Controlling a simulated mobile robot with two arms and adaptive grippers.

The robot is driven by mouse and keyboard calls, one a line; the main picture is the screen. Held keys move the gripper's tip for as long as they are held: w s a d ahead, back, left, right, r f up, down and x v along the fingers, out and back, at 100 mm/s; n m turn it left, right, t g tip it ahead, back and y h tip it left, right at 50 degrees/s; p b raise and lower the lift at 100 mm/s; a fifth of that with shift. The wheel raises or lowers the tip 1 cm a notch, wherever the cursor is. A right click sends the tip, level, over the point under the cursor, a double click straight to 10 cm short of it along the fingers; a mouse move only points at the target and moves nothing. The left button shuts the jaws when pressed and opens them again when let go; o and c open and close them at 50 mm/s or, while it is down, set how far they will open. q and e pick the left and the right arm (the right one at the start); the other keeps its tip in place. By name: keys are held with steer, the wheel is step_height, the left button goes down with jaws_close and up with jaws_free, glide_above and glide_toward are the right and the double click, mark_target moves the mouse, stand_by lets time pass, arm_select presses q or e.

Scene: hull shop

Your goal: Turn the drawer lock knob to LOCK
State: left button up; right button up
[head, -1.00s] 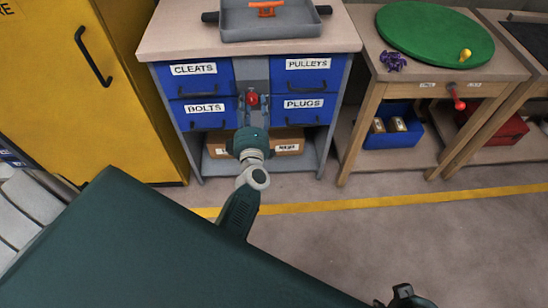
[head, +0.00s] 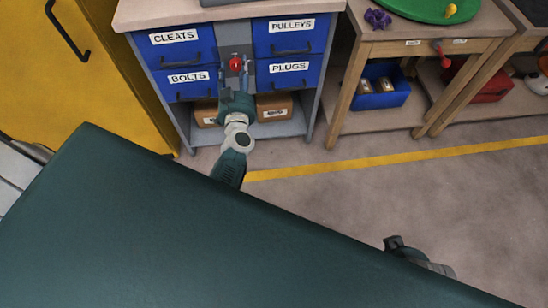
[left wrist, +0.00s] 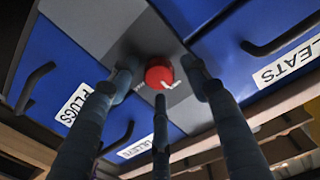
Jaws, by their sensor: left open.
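The red lock knob (head: 236,63) sits on the grey panel (head: 235,38) between the blue drawers. In the left wrist view the round knob (left wrist: 159,73) has a white pointer line toward the lower right of the picture, and small marks beside it that I cannot read. My left gripper (head: 233,78) is open just in front of the knob. In the left wrist view its fingers (left wrist: 156,78) are spread around the knob, with visible gaps; contact cannot be told. My right gripper (head: 412,254) shows as a dark piece at the lower right, its fingers unclear.
Blue drawers labelled CLEATS (head: 174,48), BOLTS (head: 186,84), PULLEYS (head: 290,36) and PLUGS (head: 289,80) flank the panel. A yellow cabinet (head: 105,95) stands at left, a wooden table (head: 400,47) at right. Floor is clear in front.

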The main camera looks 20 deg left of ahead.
arm_select(q)
steer(key=p+v, duration=0.4)
steer(key=v, duration=0.7)
steer(key=d+m+g+h, duration=0.1)
steer(key=d+m+h, duration=0.5)
steer(key=d+h, duration=0.6)
steer(key=s+d+f+g, duration=0.1)
steer(key=s+d+g, duration=0.1)
steer(key=s, duration=0.3)
steer(key=s+d+f+m+g, duration=0.1)
steer(key=s+d+f+g, duration=0.1)
steer(key=s+g, duration=0.3)
steer(key=shift+s+d+f+y, duration=0.2)
steer(key=shift+s+d+y, duration=0.1)
steer(key=shift+s, duration=0.55)
steer(key=shift+p, duration=0.9)
